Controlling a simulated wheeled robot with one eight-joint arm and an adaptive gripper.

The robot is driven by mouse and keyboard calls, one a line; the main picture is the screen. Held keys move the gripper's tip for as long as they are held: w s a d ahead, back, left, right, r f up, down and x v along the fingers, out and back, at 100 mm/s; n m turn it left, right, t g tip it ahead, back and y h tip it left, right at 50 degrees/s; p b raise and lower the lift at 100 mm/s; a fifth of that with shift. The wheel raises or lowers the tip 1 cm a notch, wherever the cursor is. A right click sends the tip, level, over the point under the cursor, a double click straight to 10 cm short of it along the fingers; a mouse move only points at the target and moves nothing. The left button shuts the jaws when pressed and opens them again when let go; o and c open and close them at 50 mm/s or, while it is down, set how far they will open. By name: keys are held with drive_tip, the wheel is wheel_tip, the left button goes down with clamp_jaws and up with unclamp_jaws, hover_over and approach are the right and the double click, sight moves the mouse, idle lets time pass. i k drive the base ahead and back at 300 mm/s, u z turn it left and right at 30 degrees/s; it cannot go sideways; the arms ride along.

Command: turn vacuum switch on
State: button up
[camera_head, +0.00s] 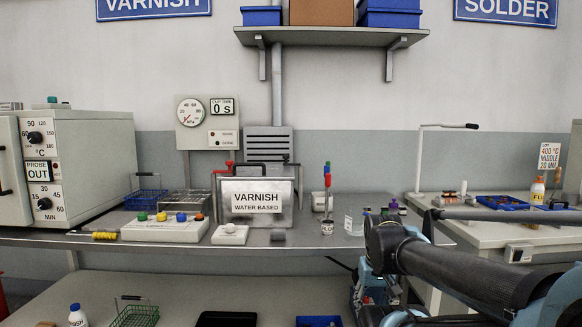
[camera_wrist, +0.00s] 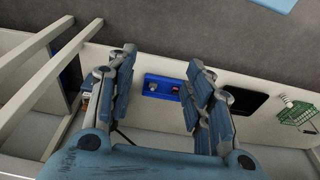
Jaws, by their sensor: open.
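A gauge panel (camera_head: 207,122) hangs on the wall above the bench, with a round kPa dial, a display reading "0 s" and small lamps. No switch is labelled as the vacuum switch. A small white box with a rounded top (camera_head: 230,234) stands at the bench's front edge, before the tank (camera_head: 288,200) marked VARNISH. A white panel with coloured knobs (camera_head: 165,228) is left of it. In the wrist view my gripper (camera_wrist: 159,62) is open and empty, its fingers spread above the lower shelf, away from the panel and the box.
An oven (camera_head: 90,160) stands at the left. A stand with red and blue tools (camera_head: 328,195) is right of the tank. The lower shelf holds a blue tray (camera_wrist: 150,86), a black tray (camera_wrist: 247,98) and a green basket (camera_wrist: 295,113). The solder bench is at the right.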

sight(143, 216)
drive_tip(key=u, duration=1.6)
drive_tip(key=k, duration=1.2)
drive_tip(key=z, duration=0.45)
drive_tip(key=i, duration=2)
drive_tip(key=u, duration=0.7)
